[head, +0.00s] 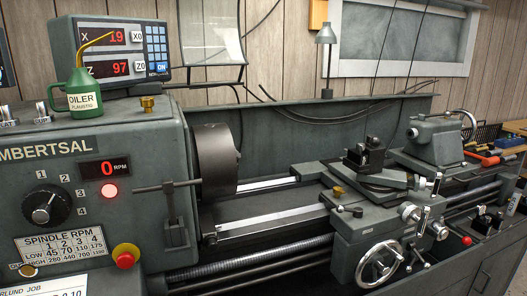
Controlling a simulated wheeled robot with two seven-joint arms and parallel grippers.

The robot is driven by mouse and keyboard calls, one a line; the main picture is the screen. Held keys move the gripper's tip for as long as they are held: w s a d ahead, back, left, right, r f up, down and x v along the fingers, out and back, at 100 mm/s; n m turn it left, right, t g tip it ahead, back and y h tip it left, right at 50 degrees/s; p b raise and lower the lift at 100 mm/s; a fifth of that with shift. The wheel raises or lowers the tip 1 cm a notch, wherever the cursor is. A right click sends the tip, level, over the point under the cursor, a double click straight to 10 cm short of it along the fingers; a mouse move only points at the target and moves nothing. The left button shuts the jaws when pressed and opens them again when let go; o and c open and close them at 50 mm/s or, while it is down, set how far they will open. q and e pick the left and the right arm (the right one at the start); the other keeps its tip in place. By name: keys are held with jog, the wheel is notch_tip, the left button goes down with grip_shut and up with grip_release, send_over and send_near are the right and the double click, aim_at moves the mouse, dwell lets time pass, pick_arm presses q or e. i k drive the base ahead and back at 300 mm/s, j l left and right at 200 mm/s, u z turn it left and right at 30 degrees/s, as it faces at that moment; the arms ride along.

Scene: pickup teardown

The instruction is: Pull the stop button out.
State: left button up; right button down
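The stop button (125,259) is a red mushroom head on a yellow collar. It sits low on the right part of the grey lathe headstock's front (120,200), right of the spindle RPM plate (62,246). Whether it is pressed in or out I cannot tell from this angle. Nothing covers it. Above it a red lamp (109,190) glows under a display (105,168) that reads 0 RPM. Neither of my grippers is in view.
The chuck (214,160) and a lever (168,187) stand out right of the headstock. The carriage handwheel (379,264) is at lower right. A green oil can (83,95) and a readout box (112,49) stand on top. Space before the button looks clear.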

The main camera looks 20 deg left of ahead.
aim_at(126, 261)
jog(key=u, duration=1.85)
